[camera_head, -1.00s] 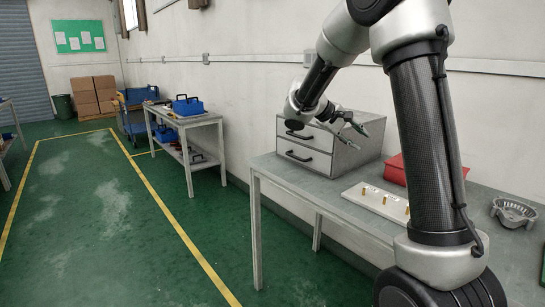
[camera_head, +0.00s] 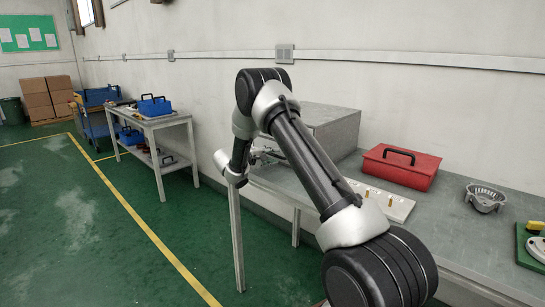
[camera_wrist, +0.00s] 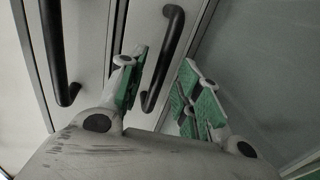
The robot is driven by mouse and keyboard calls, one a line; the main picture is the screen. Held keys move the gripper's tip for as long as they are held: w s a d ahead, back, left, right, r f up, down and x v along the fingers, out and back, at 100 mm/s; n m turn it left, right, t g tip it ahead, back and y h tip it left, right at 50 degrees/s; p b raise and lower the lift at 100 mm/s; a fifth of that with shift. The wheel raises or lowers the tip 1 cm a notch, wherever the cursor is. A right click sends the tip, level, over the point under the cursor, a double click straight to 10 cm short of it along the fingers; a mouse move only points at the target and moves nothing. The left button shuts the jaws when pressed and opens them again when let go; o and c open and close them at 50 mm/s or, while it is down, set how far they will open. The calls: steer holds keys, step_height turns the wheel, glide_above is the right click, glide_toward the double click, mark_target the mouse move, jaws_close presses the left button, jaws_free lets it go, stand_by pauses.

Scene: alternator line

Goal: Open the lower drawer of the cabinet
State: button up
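The grey cabinet (camera_head: 335,125) stands on the workbench in the head view, its front largely hidden by my arm. The wrist view shows the drawer fronts turned sideways, with two black bar handles. The handle near the middle (camera_wrist: 167,55) appears to be the lower drawer's, being nearer the grey surface at right. The other handle (camera_wrist: 54,50) is at the left. My gripper (camera_wrist: 163,68) is open, its green-padded fingers on either side of the middle handle in the picture. I cannot tell whether they touch it. Both drawers look shut.
On the workbench (camera_head: 450,225), a red toolbox (camera_head: 402,170) stands right of the cabinet, with a pale board (camera_head: 395,205) holding small brass parts in front. A grey metal housing (camera_head: 485,197) lies farther right. Open green floor (camera_head: 100,240) lies to the left.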

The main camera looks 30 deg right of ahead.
steer(key=shift+x, duration=0.95)
jaws_close()
steer(key=shift+s, duration=0.1)
steer(key=f+v, duration=0.2)
steer(key=v, duration=0.8)
steer(key=a+f+v, duration=0.1)
steer(key=f+v, duration=0.1)
steer(key=v, duration=0.8)
steer(key=shift+s+a, duration=0.25)
steer(key=shift+a, duration=0.1)
steer(key=shift+f, duration=0.1)
jaws_free()
